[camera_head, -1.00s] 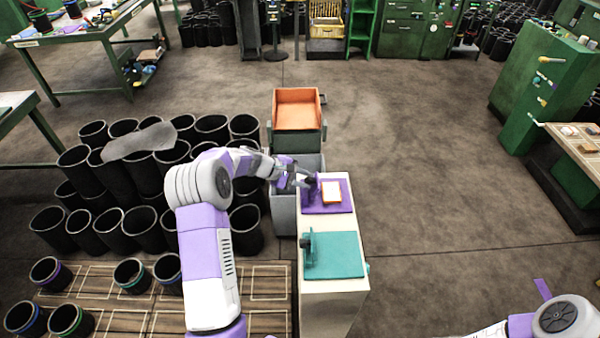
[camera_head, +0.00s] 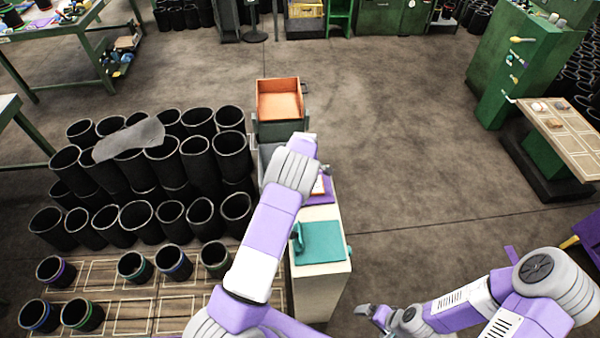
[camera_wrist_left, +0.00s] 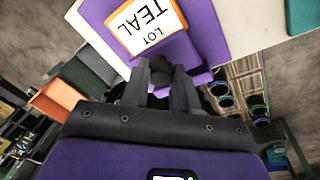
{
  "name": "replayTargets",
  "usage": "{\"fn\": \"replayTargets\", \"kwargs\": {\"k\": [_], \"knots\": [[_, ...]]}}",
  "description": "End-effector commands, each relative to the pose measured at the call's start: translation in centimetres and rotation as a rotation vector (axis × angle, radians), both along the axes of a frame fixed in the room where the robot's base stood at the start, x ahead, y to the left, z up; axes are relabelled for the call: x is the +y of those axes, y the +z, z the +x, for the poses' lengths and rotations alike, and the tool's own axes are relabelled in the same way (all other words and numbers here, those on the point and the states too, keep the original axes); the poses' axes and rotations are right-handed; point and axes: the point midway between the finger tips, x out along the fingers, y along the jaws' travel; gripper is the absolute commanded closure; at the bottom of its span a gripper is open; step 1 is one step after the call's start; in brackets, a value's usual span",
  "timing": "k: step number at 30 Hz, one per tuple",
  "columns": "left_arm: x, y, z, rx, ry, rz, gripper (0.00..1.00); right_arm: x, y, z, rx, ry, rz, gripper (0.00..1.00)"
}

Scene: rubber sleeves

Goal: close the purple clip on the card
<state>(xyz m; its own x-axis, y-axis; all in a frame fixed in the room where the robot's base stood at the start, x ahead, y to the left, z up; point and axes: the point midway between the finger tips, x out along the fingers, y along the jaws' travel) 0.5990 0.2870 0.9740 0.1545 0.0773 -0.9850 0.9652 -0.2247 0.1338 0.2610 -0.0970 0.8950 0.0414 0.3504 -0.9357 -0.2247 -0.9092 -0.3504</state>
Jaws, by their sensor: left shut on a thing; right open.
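The purple board (camera_head: 320,198) lies on a white-topped stand, mostly behind my left arm. A white card with an orange border (camera_head: 318,185) rests on it; in the left wrist view the card (camera_wrist_left: 145,22) reads "LOT TEAL". The purple clip (camera_wrist_left: 178,52) is beside the card's lettered edge; I cannot tell whether it presses on the card. My left gripper (camera_wrist_left: 160,82) is shut on a dark part at the clip, apparently its handle. In the head view that gripper is hidden by its arm. My right gripper (camera_head: 368,313) is open and empty, low over the floor, right of the stand.
A teal board (camera_head: 324,243) with its own teal clip (camera_head: 297,238) lies nearer on the same stand. An orange bin (camera_head: 280,103) stands beyond it. Black sleeves (camera_head: 165,160) crowd the left side. The floor to the right (camera_head: 420,180) is clear.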

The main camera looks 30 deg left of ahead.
Motion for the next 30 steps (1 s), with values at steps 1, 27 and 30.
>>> {"fn": "replayTargets", "kwargs": {"k": [1, 27, 30], "knots": [[-0.2, -0.1, 0.3, 0.011, -0.005, 0.033, 1.00, 0.0, -0.2, 0.0, 0.000, 0.000, 0.000, 0.00], [-0.7, -0.8, 0.5, 0.105, 0.000, 0.176, 1.00, 0.0, -1.2, 0.0, 0.000, 0.000, 0.000, 0.00], [-0.7, -0.8, 0.5, 0.105, 0.000, 0.175, 0.64, 0.0, -1.2, 0.0, 0.000, 0.000, 0.000, 0.00]]}}
